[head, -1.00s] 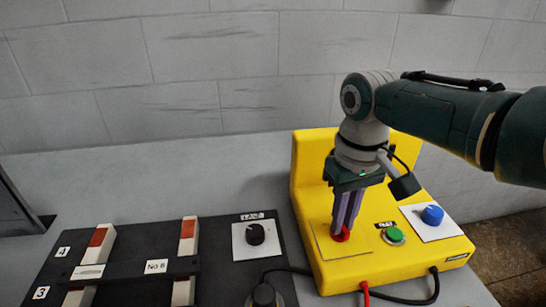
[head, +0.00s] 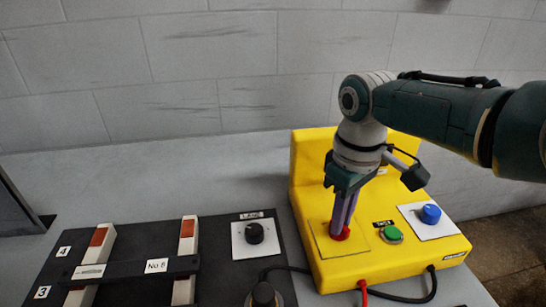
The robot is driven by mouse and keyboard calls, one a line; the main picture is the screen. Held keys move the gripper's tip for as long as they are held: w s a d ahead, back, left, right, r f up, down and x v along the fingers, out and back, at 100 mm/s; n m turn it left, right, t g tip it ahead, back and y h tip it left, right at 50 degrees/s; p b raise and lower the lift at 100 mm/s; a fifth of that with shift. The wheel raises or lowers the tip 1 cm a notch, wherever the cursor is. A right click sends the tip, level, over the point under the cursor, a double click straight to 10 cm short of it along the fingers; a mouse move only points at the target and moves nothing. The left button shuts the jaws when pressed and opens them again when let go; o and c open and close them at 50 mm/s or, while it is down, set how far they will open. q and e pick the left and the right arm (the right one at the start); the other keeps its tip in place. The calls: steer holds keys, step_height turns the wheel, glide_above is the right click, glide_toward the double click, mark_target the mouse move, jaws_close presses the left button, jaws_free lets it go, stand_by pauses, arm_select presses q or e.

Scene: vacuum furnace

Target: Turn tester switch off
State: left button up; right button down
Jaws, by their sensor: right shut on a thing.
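The yellow tester box (head: 385,270) stands on the grey bench at the right. Its red switch knob (head: 343,235) sits on a square plate on the left part of the top. My right gripper (head: 341,232) points straight down over that plate and is shut on the red knob. The fingers cover most of the knob, so its setting cannot be told. A green button (head: 392,233) and a blue knob (head: 430,214) on a white plate are to the right of the gripper. My left gripper does not show.
A black panel (head: 215,270) with several switches and a black knob (head: 254,233) lies to the left. Red (head: 364,292) and black cables leave the box's front. A grey block wall (head: 200,80) stands behind. The bench between panel and wall is clear.

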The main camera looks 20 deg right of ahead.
steer(key=c, duration=0.9)
jaws_free()
steer(key=shift+r, duration=0.35)
step_height(320, 180, up, 9)
steer(key=p, duration=0.3)
steer(key=shift+r+p, duration=0.15)
steer(key=shift+p, duration=0.2)
